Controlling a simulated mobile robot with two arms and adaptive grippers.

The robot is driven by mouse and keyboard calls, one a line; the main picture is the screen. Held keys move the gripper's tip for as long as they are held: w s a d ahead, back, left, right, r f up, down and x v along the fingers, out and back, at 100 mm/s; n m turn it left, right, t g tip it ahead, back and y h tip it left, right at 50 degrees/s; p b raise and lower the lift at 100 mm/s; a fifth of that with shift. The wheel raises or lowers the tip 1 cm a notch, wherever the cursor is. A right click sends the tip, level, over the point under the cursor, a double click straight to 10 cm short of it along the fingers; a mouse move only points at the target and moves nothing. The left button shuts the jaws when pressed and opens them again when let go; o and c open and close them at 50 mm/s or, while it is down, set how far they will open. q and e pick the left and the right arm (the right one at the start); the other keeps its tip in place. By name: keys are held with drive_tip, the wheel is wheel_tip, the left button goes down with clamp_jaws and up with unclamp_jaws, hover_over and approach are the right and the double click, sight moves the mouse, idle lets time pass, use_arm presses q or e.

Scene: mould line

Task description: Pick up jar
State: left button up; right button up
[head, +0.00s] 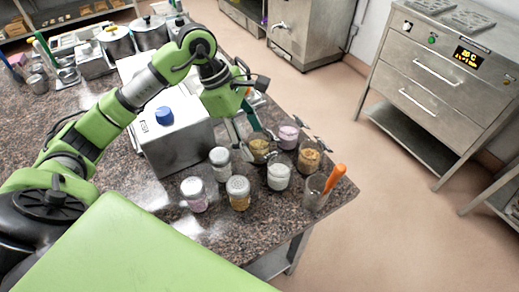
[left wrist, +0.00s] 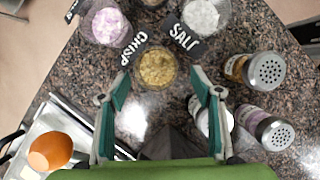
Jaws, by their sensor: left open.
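My left gripper (head: 246,138) hangs over the group of jars near the table's right corner. In the left wrist view the gripper (left wrist: 160,90) is open, with a small jar of yellow-brown grains (left wrist: 158,68) just beyond and between its fingertips. Nothing is held. In the head view this jar (head: 260,151) is partly hidden by a finger. A jar with pink contents (head: 288,136), a jar with brown contents (head: 309,157) and a jar of white contents (head: 278,177) stand close around it.
Metal-capped shakers (head: 239,192) stand left of the jars. A glass with an orange-handled tool (head: 318,193) is by the table's edge. Bare speckled stone table (head: 170,225) lies in front.

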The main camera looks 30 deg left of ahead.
use_arm(q)
drive_tip(key=shift+d+f, duration=0.25)
drive_tip(key=shift+f, duration=0.05)
drive_tip(key=p+x, duration=0.1)
drive_tip(key=x, duration=0.2)
drive_tip(key=shift+w+d+f+p, duration=0.1)
drive_tip(key=shift+w+f+p, duration=0.15)
drive_tip(key=shift+p, duration=0.15)
drive_tip(key=shift+d+f, duration=0.1)
drive_tip(key=shift+f, duration=0.3)
drive_tip(key=shift+c, duration=0.3)
drive_tip(key=c, duration=1.2)
drive_tip(key=shift+w+r, duration=0.1)
drive_tip(key=shift+r, duration=0.1)
